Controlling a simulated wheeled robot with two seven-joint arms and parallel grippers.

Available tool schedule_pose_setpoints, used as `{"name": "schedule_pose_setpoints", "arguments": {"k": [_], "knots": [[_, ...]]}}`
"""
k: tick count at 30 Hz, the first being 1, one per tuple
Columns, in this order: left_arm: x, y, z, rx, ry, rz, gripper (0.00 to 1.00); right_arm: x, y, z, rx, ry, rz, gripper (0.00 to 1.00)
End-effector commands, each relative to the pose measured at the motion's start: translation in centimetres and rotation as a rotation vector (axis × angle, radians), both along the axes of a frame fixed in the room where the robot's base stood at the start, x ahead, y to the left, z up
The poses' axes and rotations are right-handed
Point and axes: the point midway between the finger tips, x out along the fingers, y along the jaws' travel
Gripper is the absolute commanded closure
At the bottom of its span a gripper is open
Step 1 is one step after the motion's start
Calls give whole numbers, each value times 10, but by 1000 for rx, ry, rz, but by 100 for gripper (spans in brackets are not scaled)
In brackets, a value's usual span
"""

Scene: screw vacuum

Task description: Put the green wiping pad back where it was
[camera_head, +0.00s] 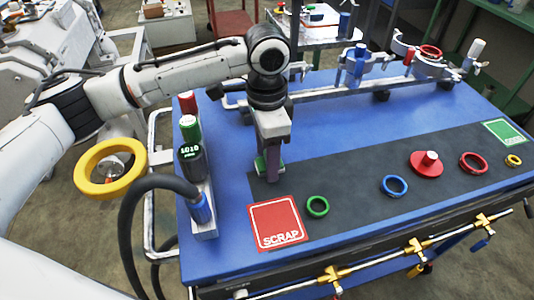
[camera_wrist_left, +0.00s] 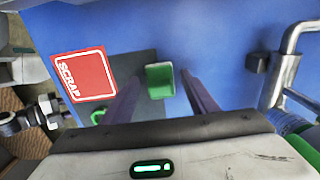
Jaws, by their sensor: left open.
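My left gripper (camera_head: 267,174) points down over the near left of the blue table (camera_head: 345,85), behind the red SCRAP square (camera_head: 277,222). In the left wrist view its two purple fingers (camera_wrist_left: 160,82) are apart. In the head view only a bit of green (camera_head: 259,166) shows beside the fingers; the rest is hidden. I cannot tell whether the pad touches a finger or the table. My right gripper is not in view.
A rack (camera_head: 205,225) with red, green and dark bottles stands left of the gripper, with a black hose (camera_head: 128,210). A green ring (camera_head: 317,206) lies right of SCRAP; more rings lie farther right. Clamps line the back edge. The dark strip between is mostly clear.

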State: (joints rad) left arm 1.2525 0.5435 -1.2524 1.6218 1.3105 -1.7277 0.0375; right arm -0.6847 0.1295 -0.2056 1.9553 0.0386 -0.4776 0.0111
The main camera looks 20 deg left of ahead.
Motion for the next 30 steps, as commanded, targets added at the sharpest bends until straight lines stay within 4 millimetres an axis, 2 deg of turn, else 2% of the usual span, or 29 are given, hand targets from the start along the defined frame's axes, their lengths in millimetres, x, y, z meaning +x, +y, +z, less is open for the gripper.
{"name": "schedule_pose_setpoints", "arguments": {"k": [5, 8, 15, 21, 25, 30], "knots": [[1, 0, 3, 0, -4, -1, 47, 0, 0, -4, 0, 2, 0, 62], [1, -1, 17, -1, -4, 0, 47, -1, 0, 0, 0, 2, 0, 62], [1, -1, 69, -2, -4, -1, 47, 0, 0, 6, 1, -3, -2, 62], [1, 0, 105, -2, -3, 0, 47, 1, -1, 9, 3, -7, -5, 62], [1, 0, 118, -1, -2, 0, 47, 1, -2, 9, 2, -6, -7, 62], [1, 0, 123, 1, -1, 0, 47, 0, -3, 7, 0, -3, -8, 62]]}}
